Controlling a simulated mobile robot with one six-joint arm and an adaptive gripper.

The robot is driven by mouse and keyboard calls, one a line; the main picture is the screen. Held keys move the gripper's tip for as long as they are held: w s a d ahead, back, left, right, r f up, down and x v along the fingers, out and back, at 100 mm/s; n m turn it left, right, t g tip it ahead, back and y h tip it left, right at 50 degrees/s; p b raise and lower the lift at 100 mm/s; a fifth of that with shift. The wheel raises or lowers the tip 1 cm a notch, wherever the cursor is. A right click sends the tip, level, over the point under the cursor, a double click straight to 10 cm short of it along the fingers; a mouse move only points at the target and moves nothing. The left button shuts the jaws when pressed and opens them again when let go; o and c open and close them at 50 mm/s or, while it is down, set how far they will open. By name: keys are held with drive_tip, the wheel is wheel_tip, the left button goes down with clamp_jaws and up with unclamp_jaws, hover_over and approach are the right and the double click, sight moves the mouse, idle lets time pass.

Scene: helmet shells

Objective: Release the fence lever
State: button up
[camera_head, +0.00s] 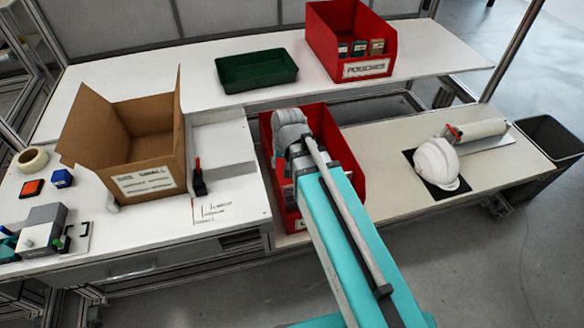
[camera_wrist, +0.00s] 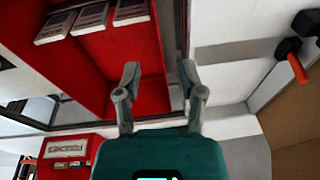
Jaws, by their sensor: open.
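The fence lever (camera_head: 198,178) is a black toggle with a red tip. It stands beside the right front corner of the cardboard carton (camera_head: 145,185). In the wrist view the lever (camera_wrist: 298,68) is at the upper right, with its orange-red handle pointing down the picture. My gripper (camera_wrist: 160,75) is open and empty, its two fingers spread apart. It is off to the side of the lever and not touching it. In the head view my arm covers the gripper over the red bin (camera_head: 352,170).
A red pouch bin (camera_head: 365,69) and a green tray (camera_head: 256,70) stand on the back shelf. A white helmet shell (camera_head: 437,163) rests on a black mat at the right. A grey device (camera_head: 42,230) sits at the left front.

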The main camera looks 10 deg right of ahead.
drive_tip(key=shift+s+d+f, duration=0.2)
drive_tip(key=shift+s+d, duration=0.15)
drive_tip(key=shift+d, duration=0.35)
drive_tip(key=shift+s+d+f, duration=0.2)
drive_tip(key=shift+s+d, duration=0.15)
drive_tip(key=shift+d, duration=0.35)
drive_tip(key=shift+w, duration=0.1)
clamp_jaws()
drive_tip(key=w+a+m+g+y+b, duration=0.3)
drive_tip(key=w+a+m+y+b, duration=0.6)
drive_tip(key=m, duration=0.8)
drive_tip(key=shift+w+a+y, duration=0.9)
drive_tip(key=shift+w+a, duration=1)
drive_tip(key=shift+a, duration=0.9)
